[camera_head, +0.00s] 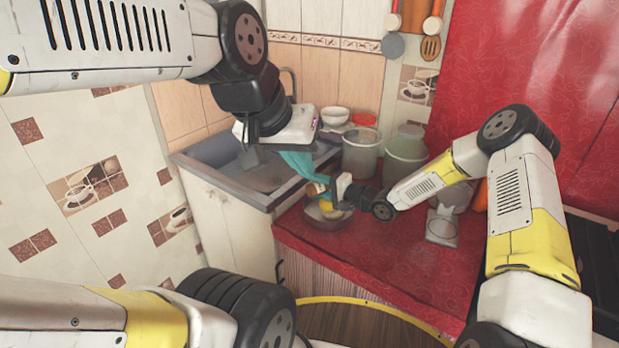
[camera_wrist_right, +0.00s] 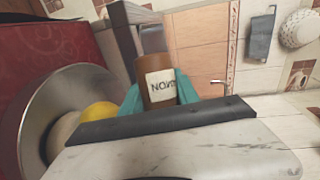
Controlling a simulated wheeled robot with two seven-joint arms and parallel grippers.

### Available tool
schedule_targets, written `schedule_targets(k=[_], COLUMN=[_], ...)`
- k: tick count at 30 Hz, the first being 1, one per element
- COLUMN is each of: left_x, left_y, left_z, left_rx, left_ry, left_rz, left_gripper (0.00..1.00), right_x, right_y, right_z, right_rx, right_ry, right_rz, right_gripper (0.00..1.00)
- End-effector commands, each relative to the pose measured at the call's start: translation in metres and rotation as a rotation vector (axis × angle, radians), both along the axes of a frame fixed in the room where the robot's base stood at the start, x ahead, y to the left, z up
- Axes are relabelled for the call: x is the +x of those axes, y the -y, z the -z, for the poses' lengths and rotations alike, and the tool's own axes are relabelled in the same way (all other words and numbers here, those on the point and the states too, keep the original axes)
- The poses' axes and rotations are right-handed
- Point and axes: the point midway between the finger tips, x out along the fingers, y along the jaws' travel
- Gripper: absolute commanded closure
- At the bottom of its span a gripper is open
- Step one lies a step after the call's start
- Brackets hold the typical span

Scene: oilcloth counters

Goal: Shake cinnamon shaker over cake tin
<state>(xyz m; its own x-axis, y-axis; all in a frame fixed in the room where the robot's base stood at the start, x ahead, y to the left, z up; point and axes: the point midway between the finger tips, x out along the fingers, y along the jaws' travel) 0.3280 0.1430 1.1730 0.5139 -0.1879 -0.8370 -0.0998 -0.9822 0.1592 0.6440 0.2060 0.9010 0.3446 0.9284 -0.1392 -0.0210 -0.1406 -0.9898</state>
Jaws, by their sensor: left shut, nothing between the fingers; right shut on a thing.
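My right gripper (camera_head: 325,195) is shut on the brown cinnamon shaker (camera_wrist_right: 159,78), which has a pale label. In the right wrist view the shaker sits between teal fingertips. In the head view the shaker (camera_head: 313,188) is small and partly hidden, so its exact tilt is hard to tell. A round metal tin (camera_head: 327,219), seemingly the cake tin, stands on the red counter just below the right gripper. In the right wrist view the tin (camera_wrist_right: 32,118) is at the left, with yellow and tan contents.
A grey sink (camera_head: 208,172) lies left of the red counter (camera_head: 380,256). Clear and greenish containers (camera_head: 361,152) and a white bowl (camera_head: 335,115) stand at the back. A clear appliance or holder (camera_head: 442,225) stands at the right. The counter's front middle is free.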

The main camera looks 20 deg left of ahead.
Motion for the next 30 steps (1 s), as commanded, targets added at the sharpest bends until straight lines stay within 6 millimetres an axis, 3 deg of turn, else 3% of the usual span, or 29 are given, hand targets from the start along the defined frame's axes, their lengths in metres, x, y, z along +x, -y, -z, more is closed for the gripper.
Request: schedule_targets(k=[5,13,21,30], left_x=[0.000,0.000,0.000,0.000], left_y=[0.000,0.000,0.000,0.000], left_z=[0.000,0.000,0.000,0.000], left_rx=[0.000,0.000,0.000,0.000], left_ry=[-0.001,-0.001,-0.001,-0.001], left_rz=[0.000,0.000,0.000,0.000], left_gripper=[1.00,1.00,1.00,1.00], right_x=[0.005,0.008,0.016,0.020], right_y=[0.006,0.008,0.015,0.020], right_z=[0.003,0.016,-0.018,-0.036], right_rx=[-0.071,-0.321,-0.509,-0.639], right_ry=[0.072,0.347,0.555,0.695], right_rz=[-0.001,-0.003,0.001,0.001], right_gripper=[1.00,1.00,1.00,1.00])
